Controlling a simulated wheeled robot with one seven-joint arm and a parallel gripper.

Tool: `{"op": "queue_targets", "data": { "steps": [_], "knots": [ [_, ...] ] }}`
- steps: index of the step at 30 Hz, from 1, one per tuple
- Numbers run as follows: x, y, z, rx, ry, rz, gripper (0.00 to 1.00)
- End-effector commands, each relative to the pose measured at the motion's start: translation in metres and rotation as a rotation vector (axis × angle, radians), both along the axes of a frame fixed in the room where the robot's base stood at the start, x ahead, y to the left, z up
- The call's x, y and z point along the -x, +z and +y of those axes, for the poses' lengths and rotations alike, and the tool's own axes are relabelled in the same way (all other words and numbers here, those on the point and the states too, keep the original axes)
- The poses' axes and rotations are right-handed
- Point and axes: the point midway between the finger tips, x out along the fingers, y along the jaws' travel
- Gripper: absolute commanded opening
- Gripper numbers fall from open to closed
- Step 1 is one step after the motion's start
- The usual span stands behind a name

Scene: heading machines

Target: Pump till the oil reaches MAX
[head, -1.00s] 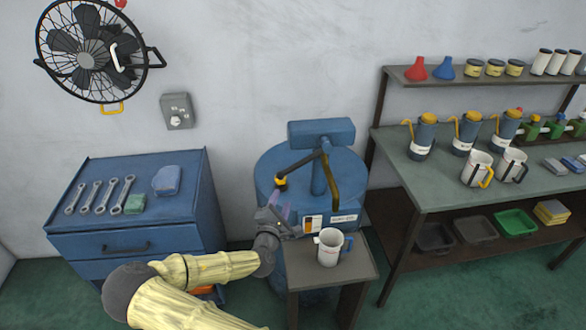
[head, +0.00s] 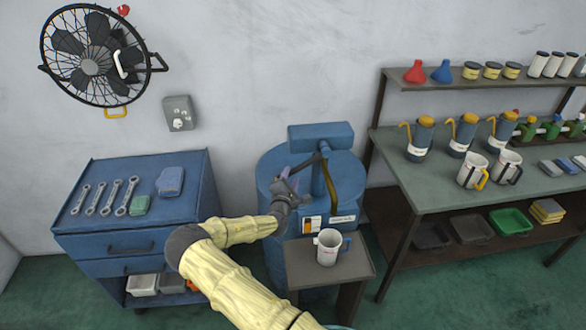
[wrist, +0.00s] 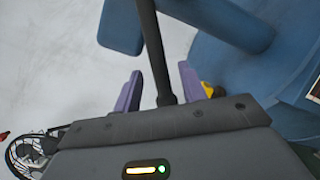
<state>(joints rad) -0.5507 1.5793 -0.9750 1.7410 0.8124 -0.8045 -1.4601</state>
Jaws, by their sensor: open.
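The blue drum (head: 345,180) has a pump on top with a dark lever (head: 305,163) slanting down to the left. My gripper (head: 289,184) is at the lever's outer end. In the wrist view my gripper (wrist: 160,92) is open, with its two purple fingers on either side of the lever (wrist: 152,45); gaps show on both sides. A bit of yellow, likely the lever's grip, shows behind the right finger. A white jug (head: 326,250) with a blue handle stands upright on a small stand (head: 302,268) under the olive hose (head: 331,190). Its oil level and MAX mark cannot be read.
A blue cabinet (head: 130,230) with wrenches stands at the left. A workbench (head: 425,187) at the right holds cans and two other jugs (head: 472,171). A fan (head: 92,62) and a switch box (head: 179,113) are on the wall. Floor shows between cabinet and drum.

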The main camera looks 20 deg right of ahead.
Motion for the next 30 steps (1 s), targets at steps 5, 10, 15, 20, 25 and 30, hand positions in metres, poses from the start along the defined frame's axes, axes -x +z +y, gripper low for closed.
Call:
{"op": "queue_targets", "data": {
  "steps": [5,10,15,20,25,30],
  "knots": [
    [-0.019,0.002,-0.015,0.000,-0.001,-0.001,0.41],
    [-0.029,0.001,-0.022,0.000,0.000,-0.002,0.41],
    [-0.031,0.000,-0.023,0.000,0.001,-0.001,0.41],
    [-0.031,0.000,-0.023,0.001,0.000,-0.001,0.40],
    [-0.031,0.000,-0.023,0.000,0.000,-0.002,0.06],
    [-0.031,0.000,-0.023,-0.001,0.000,-0.001,0.00]
  ]
}}
